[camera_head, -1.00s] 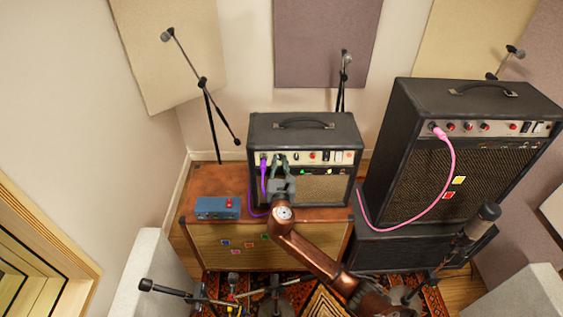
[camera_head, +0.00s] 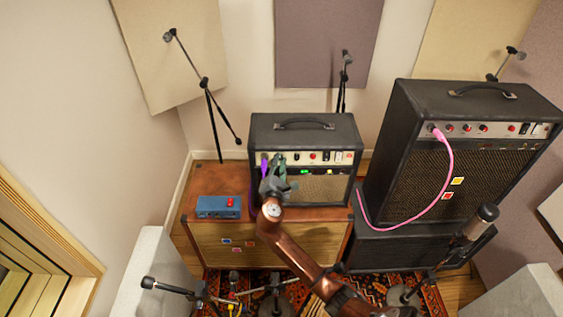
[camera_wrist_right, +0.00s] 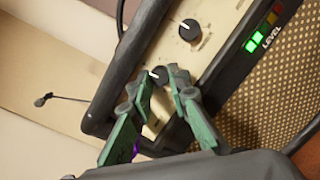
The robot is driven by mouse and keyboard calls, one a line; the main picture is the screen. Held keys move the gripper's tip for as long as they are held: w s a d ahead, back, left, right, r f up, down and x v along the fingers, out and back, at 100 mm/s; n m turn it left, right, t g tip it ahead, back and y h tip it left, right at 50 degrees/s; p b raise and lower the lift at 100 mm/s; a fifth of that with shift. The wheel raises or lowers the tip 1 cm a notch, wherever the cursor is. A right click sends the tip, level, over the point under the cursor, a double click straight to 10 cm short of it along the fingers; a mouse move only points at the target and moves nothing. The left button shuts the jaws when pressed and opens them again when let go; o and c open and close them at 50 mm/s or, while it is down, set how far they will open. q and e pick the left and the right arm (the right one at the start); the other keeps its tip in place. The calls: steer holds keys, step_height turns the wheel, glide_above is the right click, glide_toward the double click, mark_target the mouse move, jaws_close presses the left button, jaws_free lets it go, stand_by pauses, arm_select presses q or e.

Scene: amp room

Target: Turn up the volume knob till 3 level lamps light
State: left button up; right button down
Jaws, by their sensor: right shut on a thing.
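The small black amp (camera_head: 345,190) stands on a brown cabinet, its cream control panel facing me. My right gripper (camera_head: 277,165) is at the left part of this panel. In the right wrist view its green fingers (camera_wrist_right: 160,82) are shut on a black knob (camera_wrist_right: 158,75) with a white pointer mark. The fingers partly hide this knob, and its label is not visible. The level lamps (camera_wrist_right: 258,37) beside the word LEVEL show two bright green lamps; the orange and red ones look dim. A green glow (camera_head: 305,171) shows in the head view. My left gripper is not in view.
Another black knob (camera_wrist_right: 189,29) sits close to the held one. A purple plug (camera_head: 264,165) is just left of my gripper. A blue box (camera_head: 217,208) is on the brown cabinet (camera_head: 280,240). A larger amp (camera_head: 410,180) with a pink cable stands at the right.

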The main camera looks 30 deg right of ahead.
steer(key=shift+s+d+f, duration=0.1)
steer(key=shift+d+f, duration=0.05)
steer(key=shift+f, duration=0.05)
stand_by(0.3)
steer(key=c, duration=1.9)
jaws_free()
steer(key=shift+r, duration=0.1)
steer(key=shift+o, duration=0.4)
steer(key=v, duration=0.8)
